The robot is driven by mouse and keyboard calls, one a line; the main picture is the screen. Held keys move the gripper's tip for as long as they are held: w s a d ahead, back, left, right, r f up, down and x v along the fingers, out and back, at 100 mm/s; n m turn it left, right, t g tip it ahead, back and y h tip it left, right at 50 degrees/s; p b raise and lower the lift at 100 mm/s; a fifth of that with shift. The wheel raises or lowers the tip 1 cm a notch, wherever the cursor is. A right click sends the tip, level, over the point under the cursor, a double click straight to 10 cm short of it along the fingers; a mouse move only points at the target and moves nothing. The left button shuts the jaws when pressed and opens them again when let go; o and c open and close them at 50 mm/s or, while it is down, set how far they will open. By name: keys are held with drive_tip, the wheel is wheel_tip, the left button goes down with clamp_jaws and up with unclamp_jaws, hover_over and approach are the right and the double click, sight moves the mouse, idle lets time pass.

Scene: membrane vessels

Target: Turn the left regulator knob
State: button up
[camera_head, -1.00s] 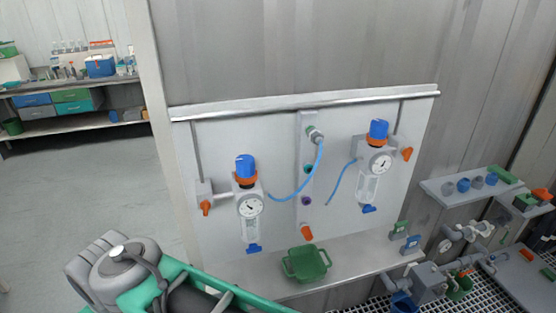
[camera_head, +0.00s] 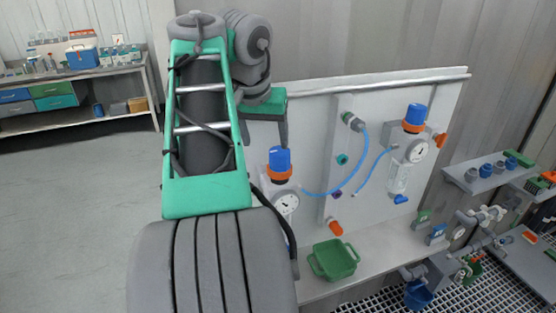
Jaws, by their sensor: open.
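The left regulator has a blue knob (camera_head: 280,160) on top, with an orange ring under it and a round white gauge (camera_head: 287,203) below. It is mounted on the white panel, and my arm hides its left and lower parts. My gripper (camera_head: 283,135) points down just above the blue knob, below its green body. One dark finger shows clearly; the rest is hidden by the arm. The gripper is open, and I cannot tell whether it touches the knob. The right regulator's blue knob (camera_head: 414,115) stands farther right.
Blue tubing (camera_head: 335,193) hangs between the regulators from a fitting (camera_head: 351,121). A green basket (camera_head: 333,259) sits on the ledge below. Pipes and valves (camera_head: 470,245) stand at the lower right. A workbench (camera_head: 75,115) is at the far left, with open floor before it.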

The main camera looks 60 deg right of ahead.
sight(279, 151)
drive_tip(key=shift+s+d+f+m+b, duration=0.1)
drive_tip(key=shift+s+d+m+b, duration=0.25)
drive_tip(key=shift+s, duration=0.25)
drive_tip(key=shift+s+d+m+b, duration=0.15)
drive_tip(key=shift+s+d+b, duration=0.05)
drive_tip(key=shift+s+d, duration=0.3)
drive_tip(key=b+x, duration=0.5)
drive_tip(key=x, duration=0.1)
drive_tip(key=shift+d+f+b, duration=0.15)
drive_tip(key=shift+f+b, duration=0.15)
drive_tip(key=shift+f, duration=0.05)
drive_tip(key=shift+r, duration=0.1)
drive_tip(key=shift+c, duration=0.4)
